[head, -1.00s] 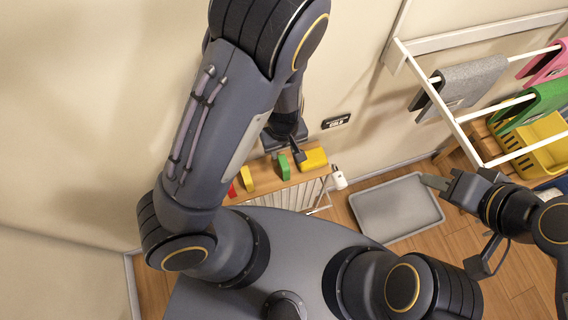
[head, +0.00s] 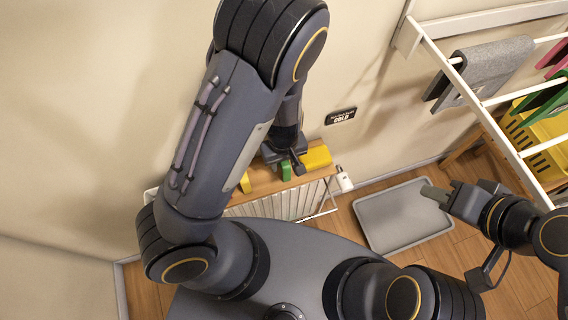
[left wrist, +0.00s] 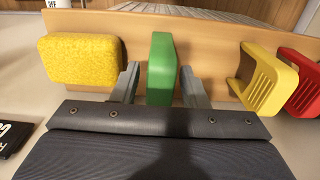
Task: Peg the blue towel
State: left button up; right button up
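A green peg (left wrist: 161,68) stands on the wooden shelf (left wrist: 215,50) in the left wrist view; it also shows in the head view (head: 286,172). My left gripper (left wrist: 158,88) is open, with one finger on each side of the green peg and small gaps visible. In the head view, my left gripper (head: 289,166) is partly hidden by its own wrist. My right gripper (head: 432,191) is above the grey tray, and its finger gap cannot be made out. I see no blue towel in the current views.
A yellow sponge-like block (left wrist: 80,60), a yellow peg (left wrist: 262,80) and a red peg (left wrist: 303,84) flank the green peg. The grey tray (head: 400,215) lies on the floor. A white drying rack (head: 470,100) holds a grey towel (head: 485,70); a yellow basket (head: 545,130) is below it.

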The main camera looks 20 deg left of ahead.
pick_arm(q)
jog(key=c, duration=0.7)
notch_tip(320, 180, up, 7)
jog(key=p, duration=0.7)
jog(key=shift+r, duration=0.15)
